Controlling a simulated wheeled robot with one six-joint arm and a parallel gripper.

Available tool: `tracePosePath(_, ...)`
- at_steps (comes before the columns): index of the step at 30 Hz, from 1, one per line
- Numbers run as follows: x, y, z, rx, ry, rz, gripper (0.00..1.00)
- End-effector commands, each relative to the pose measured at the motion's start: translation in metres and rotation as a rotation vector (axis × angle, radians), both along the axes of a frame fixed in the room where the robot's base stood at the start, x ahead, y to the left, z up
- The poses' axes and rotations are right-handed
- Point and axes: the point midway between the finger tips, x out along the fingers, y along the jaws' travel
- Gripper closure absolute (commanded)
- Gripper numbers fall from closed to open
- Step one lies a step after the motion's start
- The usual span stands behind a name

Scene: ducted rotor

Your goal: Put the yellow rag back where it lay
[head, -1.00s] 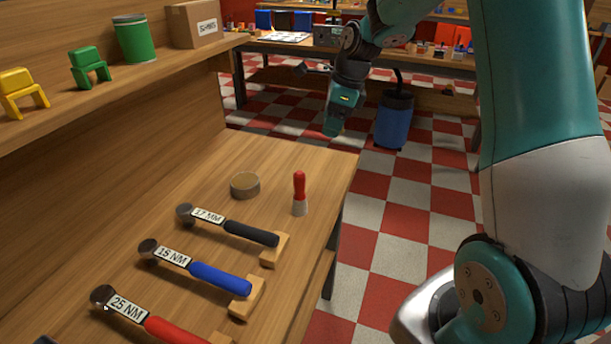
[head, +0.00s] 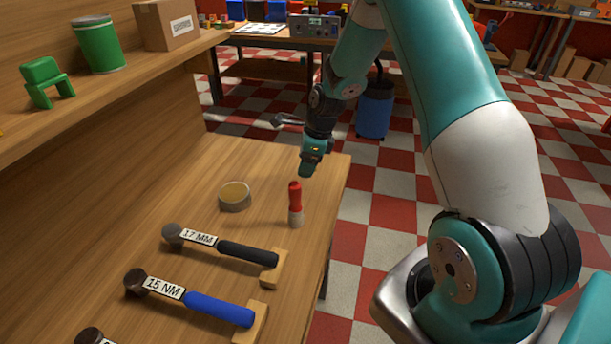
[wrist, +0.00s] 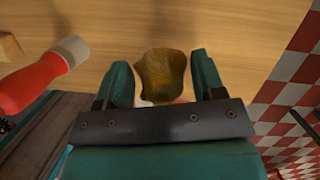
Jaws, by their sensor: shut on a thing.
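The yellow rag (wrist: 161,74) shows as a crumpled, dark yellow lump between the two teal fingers of my gripper (wrist: 163,82) in the wrist view. My gripper is shut on it. In the head view my gripper (head: 308,173) points down above the far right part of the wooden bench (head: 262,165), just behind the red-handled tool. I cannot make out the rag in the head view. In the wrist view, bare bench top (wrist: 230,35) lies beyond the rag, with the bench edge to the right.
The red-handled tool (head: 295,205) stands upright close to my gripper; it also shows in the wrist view (wrist: 35,82). A round tin (head: 235,196) stands to its left. A shelf (head: 120,85) runs along the left.

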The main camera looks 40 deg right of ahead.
Motion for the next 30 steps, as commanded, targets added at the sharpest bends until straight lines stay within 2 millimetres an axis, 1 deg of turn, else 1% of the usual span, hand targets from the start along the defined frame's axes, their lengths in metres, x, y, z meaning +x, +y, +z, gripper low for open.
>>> tracePosePath(1,0.0,0.0,-0.007,0.001,0.003,0.001,0.59)
tracePosePath(7,0.0,0.002,-0.025,0.0,0.002,0.001,0.59)
tracePosePath(12,0.0,0.002,-0.05,0.001,0.002,0.003,0.59)
tracePosePath(15,0.001,0.001,-0.055,-0.001,-0.001,0.003,0.59)
tracePosePath(22,0.001,0.001,-0.055,0.0,-0.002,0.003,0.59)
tracePosePath(25,0.001,0.001,-0.059,0.0,0.0,0.002,0.59)
tracePosePath(26,0.001,0.001,-0.058,0.0,-0.002,0.003,0.3)
tracePosePath(27,0.001,0.001,-0.058,0.0,-0.002,0.002,0.21)
tracePosePath(28,0.001,0.001,-0.058,0.0,-0.001,0.002,0.14)
tracePosePath(29,0.001,0.001,-0.058,0.0,0.0,0.002,0.12)
tracePosePath(30,0.001,0.001,-0.058,0.0,-0.001,0.002,0.12)
